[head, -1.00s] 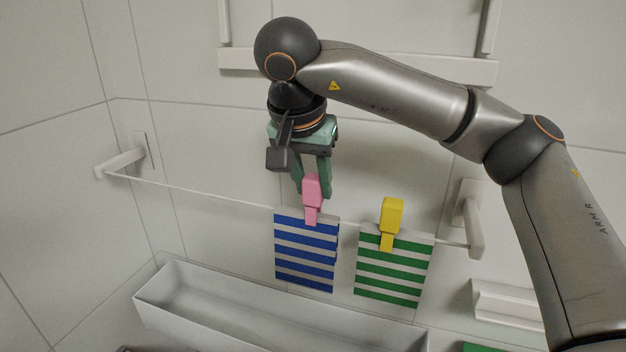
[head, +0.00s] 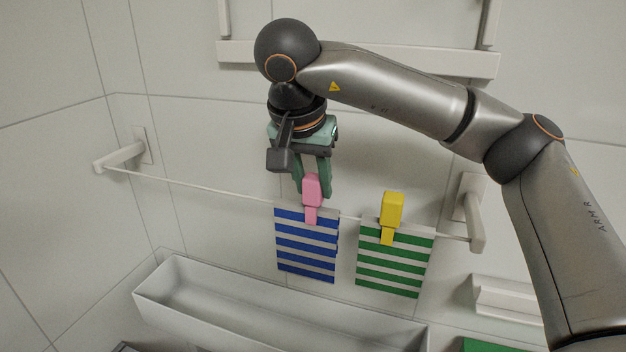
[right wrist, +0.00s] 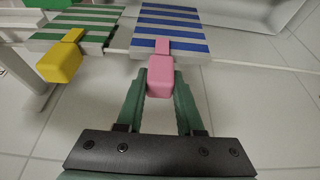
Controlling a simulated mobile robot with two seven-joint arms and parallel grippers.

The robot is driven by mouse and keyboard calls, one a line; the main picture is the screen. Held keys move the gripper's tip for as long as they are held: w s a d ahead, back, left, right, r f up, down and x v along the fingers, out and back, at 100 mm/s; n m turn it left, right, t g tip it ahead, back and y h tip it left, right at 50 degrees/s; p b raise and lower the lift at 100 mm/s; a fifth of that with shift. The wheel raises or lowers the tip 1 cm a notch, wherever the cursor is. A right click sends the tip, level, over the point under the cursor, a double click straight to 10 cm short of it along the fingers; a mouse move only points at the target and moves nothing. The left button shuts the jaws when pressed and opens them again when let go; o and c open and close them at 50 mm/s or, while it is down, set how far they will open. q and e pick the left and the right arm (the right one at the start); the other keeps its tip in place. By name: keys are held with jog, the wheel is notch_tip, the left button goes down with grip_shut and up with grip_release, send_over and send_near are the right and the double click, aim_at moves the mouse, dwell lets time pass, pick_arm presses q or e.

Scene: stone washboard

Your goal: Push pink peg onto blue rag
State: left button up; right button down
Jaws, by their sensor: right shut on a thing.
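The pink peg (head: 312,190) stands upright at the top edge of the blue-and-white striped rag (head: 307,247), with its lower end over the rag's upper stripes. My right gripper (head: 314,186) comes from above and is shut on the pink peg; the fingers (right wrist: 160,82) hold it from both sides in the right wrist view. The peg (right wrist: 160,75) and the blue rag (right wrist: 168,32) show there too. The rag hangs from a thin line (head: 200,184). My left gripper is not in view.
A yellow peg (head: 391,211) sits on a green-striped rag (head: 394,265) to the right on the same line. Wall brackets (head: 122,155) hold the line's ends. A long white trough (head: 200,312) lies below, and a rail (head: 400,64) runs above.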

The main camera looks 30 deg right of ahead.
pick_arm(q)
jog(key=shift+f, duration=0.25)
pick_arm(e)
jog(key=shift+f, duration=0.45)
jog(key=shift+c, duration=2.3)
grip_release()
pick_arm(q)
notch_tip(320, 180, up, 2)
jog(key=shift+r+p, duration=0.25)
jog(key=shift+p, duration=0.8)
pick_arm(e)
jog(key=v, duration=1.2)
jog(key=shift+r, duration=0.25)
